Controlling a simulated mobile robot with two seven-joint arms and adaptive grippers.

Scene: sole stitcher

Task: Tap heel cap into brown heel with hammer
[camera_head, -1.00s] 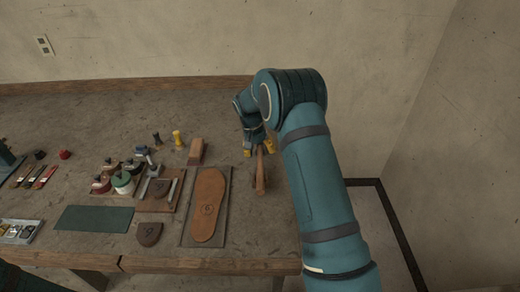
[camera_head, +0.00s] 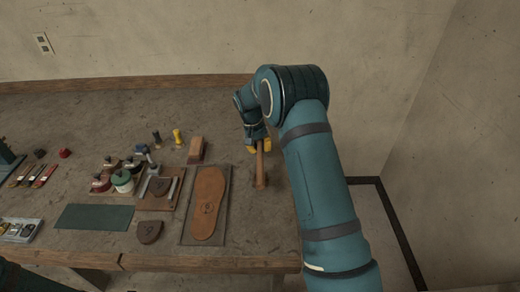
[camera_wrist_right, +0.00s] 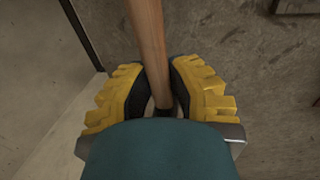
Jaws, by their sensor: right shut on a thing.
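My right gripper (camera_head: 258,146) is shut on a wooden handle (camera_head: 261,168), taken to be the hammer's, at the right of the bench. In the right wrist view the handle (camera_wrist_right: 149,45) runs between the yellow-padded fingers (camera_wrist_right: 160,95). No hammer head can be made out. A dark brown heel-shaped piece (camera_head: 149,232) lies near the front edge; another (camera_head: 160,187) lies on a small brown board (camera_head: 150,204). I cannot tell which is the heel or the cap. My left gripper is not in view.
A brown sole (camera_head: 208,203) lies on a dark board (camera_head: 189,235) left of the handle. The bench (camera_head: 270,225) is bare in front of the handle.

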